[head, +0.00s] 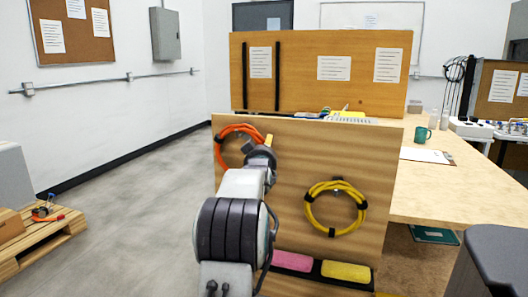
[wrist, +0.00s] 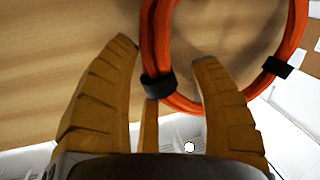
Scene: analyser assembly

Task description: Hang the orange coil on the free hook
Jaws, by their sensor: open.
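The orange coil (head: 238,127) is at the upper left of the upright wooden panel (head: 296,158) in the head view. My arm covers its lower right part, and whether a hook bears it is unclear. In the wrist view the orange coil (wrist: 183,102) has black straps, and its left strand passes between my spread fingertips. My gripper (wrist: 163,52) is open around that strand, with gaps showing at both fingers. In the head view my gripper (head: 262,156) is at the panel, partly hidden by my wrist. A yellow coil (head: 314,208) hangs on the panel's right side. No free hook is clearly visible.
Pink (head: 292,261) and yellow (head: 346,272) blocks sit in a dark strip low on the panel. A workbench (head: 470,188) with a green mug (head: 421,134) extends to the right. A pallet (head: 30,240) stands far left. The floor between is clear.

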